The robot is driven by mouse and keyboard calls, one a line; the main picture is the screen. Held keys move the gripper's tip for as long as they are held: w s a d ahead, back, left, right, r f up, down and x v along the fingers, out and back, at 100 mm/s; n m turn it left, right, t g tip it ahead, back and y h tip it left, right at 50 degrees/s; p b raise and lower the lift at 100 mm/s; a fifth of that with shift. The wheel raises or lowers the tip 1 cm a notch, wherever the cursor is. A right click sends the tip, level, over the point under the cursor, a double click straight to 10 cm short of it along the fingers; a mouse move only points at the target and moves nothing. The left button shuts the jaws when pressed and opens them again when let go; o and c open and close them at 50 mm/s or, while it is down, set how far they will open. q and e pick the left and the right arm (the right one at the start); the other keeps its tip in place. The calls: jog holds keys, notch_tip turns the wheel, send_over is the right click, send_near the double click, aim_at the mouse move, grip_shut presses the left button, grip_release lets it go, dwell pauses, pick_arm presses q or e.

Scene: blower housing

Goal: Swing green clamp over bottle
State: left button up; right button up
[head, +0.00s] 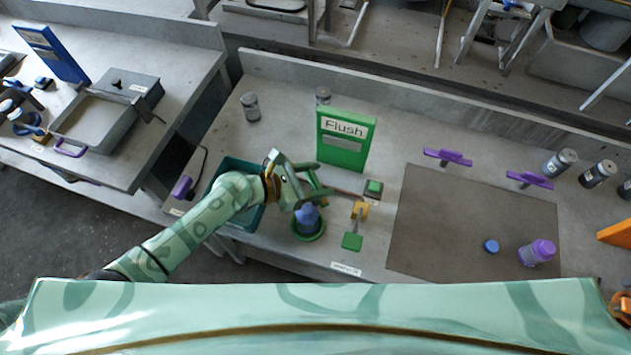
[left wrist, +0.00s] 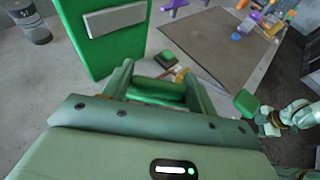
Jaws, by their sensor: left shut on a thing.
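The purple-blue bottle (head: 307,216) stands in a round green holder (head: 309,234) near the front edge of the bench. My left gripper (head: 316,193) is just above and behind the bottle. In the left wrist view its fingers (left wrist: 160,90) are shut on a green bar, which appears to be the green clamp (left wrist: 158,100). The fingers hide much of the clamp. The bottle is hidden in the left wrist view. A pale green arm at the right of the left wrist view appears to be my right arm, with its gripper (left wrist: 268,122) small and unclear.
A green Flush panel (head: 344,140) stands behind the gripper. A green button (head: 373,187) and a yellow lever with a green pad (head: 352,242) lie to the right. A teal bin (head: 240,218) is at left.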

pick_arm(q)
jog(key=m+g+b, duration=0.1)
jog(key=g, duration=0.1)
jog(key=m+g+b, duration=0.2)
jog(key=m+g+h+b, duration=0.1)
jog(key=m+g+b, duration=0.1)
jog(key=shift+f, duration=0.3)
jog(key=shift+r+m+g+y+b, duration=0.2)
jog(key=shift+m+g+y+b, duration=0.1)
jog(key=shift+m+g+b, duration=1.4)
jog(key=o, duration=1)
jog(key=shift+r, duration=0.1)
jog(key=v, duration=1.6)
jog(key=shift+a, duration=0.15)
jog(key=shift+w, duration=0.1)
